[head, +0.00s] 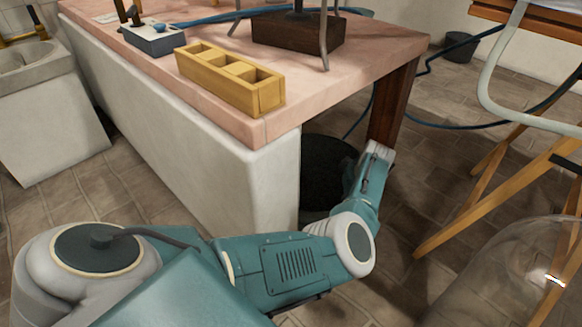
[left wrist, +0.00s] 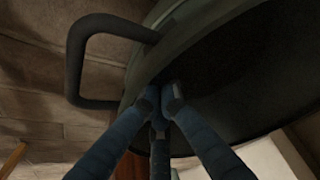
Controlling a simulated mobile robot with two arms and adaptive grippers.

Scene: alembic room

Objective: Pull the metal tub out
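The dark metal tub (head: 324,172) stands on the floor under the pink-topped table, partly hidden by the table's white side wall and my left arm. In the left wrist view its wall and rim (left wrist: 190,35) fill the upper right, with a looped handle (left wrist: 75,65) at the upper left. My left gripper (left wrist: 163,95) is at the rim, its blue fingers closed together with the tips on either side of the edge. The exact contact is dark. In the head view my left wrist hides the fingers. My right gripper is not in view.
The table (head: 385,45) holds a yellow box (head: 228,80) and a dark wooden block (head: 298,32). A dark wooden leg (head: 393,103) stands close beside my wrist. Wooden trestle legs (head: 480,200) and a clear glass vessel (head: 520,275) stand at right. Blue hose runs across the floor.

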